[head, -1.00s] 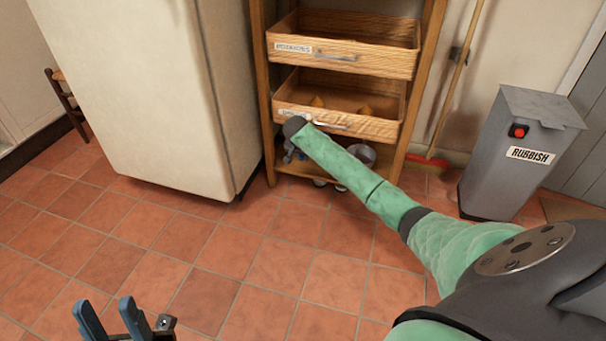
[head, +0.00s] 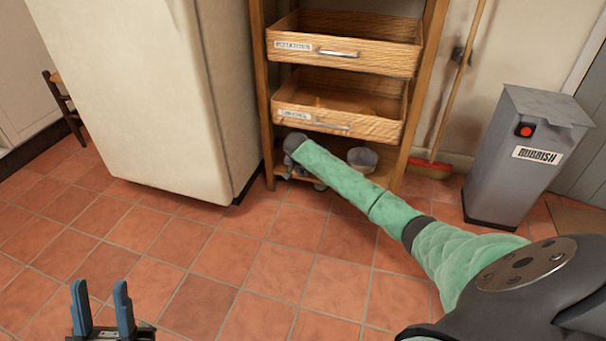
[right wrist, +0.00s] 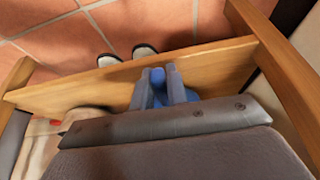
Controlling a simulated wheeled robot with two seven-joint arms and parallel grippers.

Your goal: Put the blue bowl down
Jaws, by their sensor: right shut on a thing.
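My right gripper (right wrist: 158,78) is shut on a blue thing (right wrist: 159,88), which I take to be the blue bowl. Only a narrow blue part shows between and below the fingers in the right wrist view; the rest is hidden. In the head view my right arm reaches to the low left part of the wooden shelf unit (head: 258,100), and its gripper (head: 289,166) is small and partly hidden there. I cannot tell whether the bowl touches the bottom shelf. My left gripper (head: 101,292) is open and empty above the tiled floor.
A grey bowl (head: 362,158) sits on the bottom shelf. Two labelled drawers (head: 345,50) are above, the lower (head: 340,122) close over my wrist. A fridge (head: 140,90) stands left; a rubbish bin (head: 525,170) and broom (head: 462,75) stand right. The floor ahead is clear.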

